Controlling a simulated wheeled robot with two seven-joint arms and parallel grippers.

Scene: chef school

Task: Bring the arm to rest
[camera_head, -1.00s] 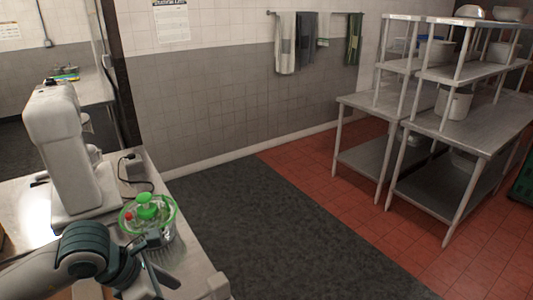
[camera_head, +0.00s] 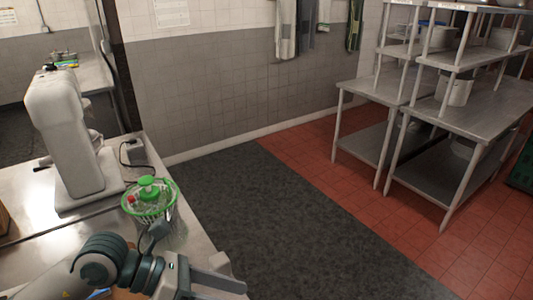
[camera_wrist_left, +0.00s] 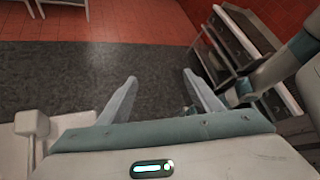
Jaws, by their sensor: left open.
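My left arm comes in at the bottom left of the head view. Its gripper (camera_head: 215,284) is past the right edge of the steel counter, in front of the green-rimmed bowl and apart from it. In the left wrist view the two fingers of the left gripper (camera_wrist_left: 160,95) stand wide apart with nothing between them, over the dark floor. My right gripper does not show in the head view.
Steel shelving (camera_head: 450,120) stands at the right. The dark floor mat (camera_head: 290,220) is clear.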

